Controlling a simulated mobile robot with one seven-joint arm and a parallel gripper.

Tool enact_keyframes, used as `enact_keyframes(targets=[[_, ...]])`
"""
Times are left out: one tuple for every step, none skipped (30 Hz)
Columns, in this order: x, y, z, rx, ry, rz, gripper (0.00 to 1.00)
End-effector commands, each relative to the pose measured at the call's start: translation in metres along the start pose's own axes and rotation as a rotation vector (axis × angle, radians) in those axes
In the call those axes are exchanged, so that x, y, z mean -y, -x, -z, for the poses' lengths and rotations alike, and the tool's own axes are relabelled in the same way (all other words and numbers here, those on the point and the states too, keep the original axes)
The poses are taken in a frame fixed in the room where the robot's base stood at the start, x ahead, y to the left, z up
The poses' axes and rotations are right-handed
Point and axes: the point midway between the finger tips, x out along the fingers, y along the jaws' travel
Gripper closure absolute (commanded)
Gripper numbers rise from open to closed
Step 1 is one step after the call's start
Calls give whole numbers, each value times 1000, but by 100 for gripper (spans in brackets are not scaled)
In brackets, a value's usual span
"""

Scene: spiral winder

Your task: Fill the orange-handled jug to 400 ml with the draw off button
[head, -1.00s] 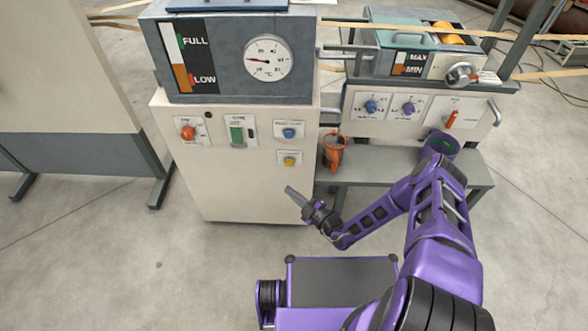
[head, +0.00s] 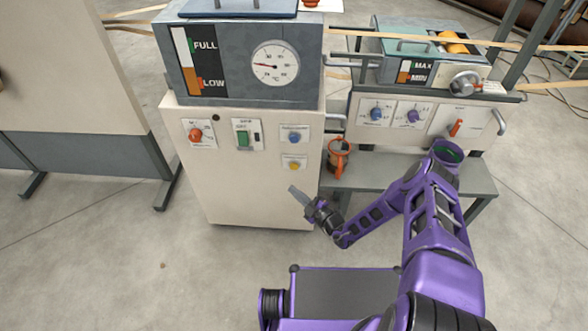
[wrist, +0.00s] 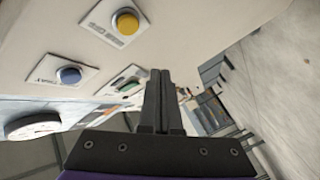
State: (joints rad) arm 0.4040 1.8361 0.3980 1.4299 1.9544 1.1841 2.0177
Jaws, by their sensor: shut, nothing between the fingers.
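The jug (head: 338,158) with orange on it stands upright on the grey bench to the right of the white cabinet. Its fill level cannot be made out. On the cabinet front are a blue button (head: 294,138) and, below it, a yellow button (head: 293,166). Their labels are too small to read, so I cannot tell which is draw off.
A red knob (head: 195,135) and a green switch (head: 242,138) are on the cabinet's left part. A dial gauge (head: 275,63) is above. The right unit carries blue and purple knobs and an orange lever (head: 456,127). The grey bench (head: 370,178) borders the cabinet. Floor at left is clear.

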Motion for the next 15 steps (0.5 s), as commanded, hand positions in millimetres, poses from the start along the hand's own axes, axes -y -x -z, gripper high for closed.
enact_keyframes(targets=[[-3,-6,-5,-2,5,-1,100],[-4,-10,-8,-2,5,-1,100],[-7,-13,-11,-2,4,0,100],[-10,-16,-13,-2,5,-1,100],[-12,-20,-15,-2,5,0,100],[-15,-24,-17,-3,5,0,100],[-17,-26,-19,-2,5,0,100],[-17,-29,-23,-1,3,-1,100],[-19,-32,-26,-1,2,-3,100],[-21,-34,-28,-1,2,-3,100],[-23,-36,-29,-1,2,-2,100],[-25,-38,-30,0,2,-2,100],[-26,-40,-31,0,1,-2,100],[-27,-41,-32,0,1,-2,100],[-29,-42,-32,0,0,-2,100]])
